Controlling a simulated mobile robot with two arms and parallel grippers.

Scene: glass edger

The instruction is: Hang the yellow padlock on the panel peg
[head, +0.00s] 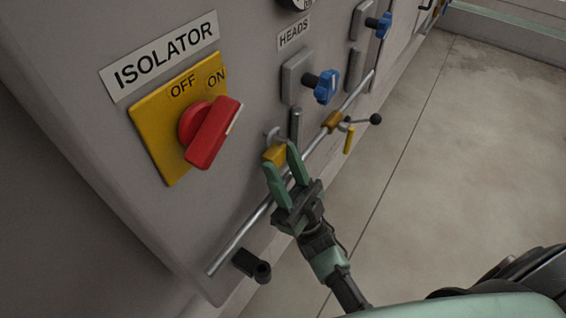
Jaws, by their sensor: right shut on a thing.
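The yellow padlock (274,155) is between the green fingers of my right gripper (279,169), in front of the machine panel. Its grey shackle (272,133) points up toward the panel face. The fingers are shut on the padlock body and cover part of it. I cannot make out a peg inside the shackle, nor tell whether the shackle touches the panel. A short black stub (252,265) sticks out low on the panel, below the pipe; I cannot tell if it is the panel peg. My left gripper is not in view.
A slanting metal pipe (237,240) runs close behind my right gripper, with a brass fitting (332,121) and black-knobbed lever (375,119). The red isolator handle (212,133) and blue knob (326,87) stick out nearby. Open floor (450,160) lies to the right.

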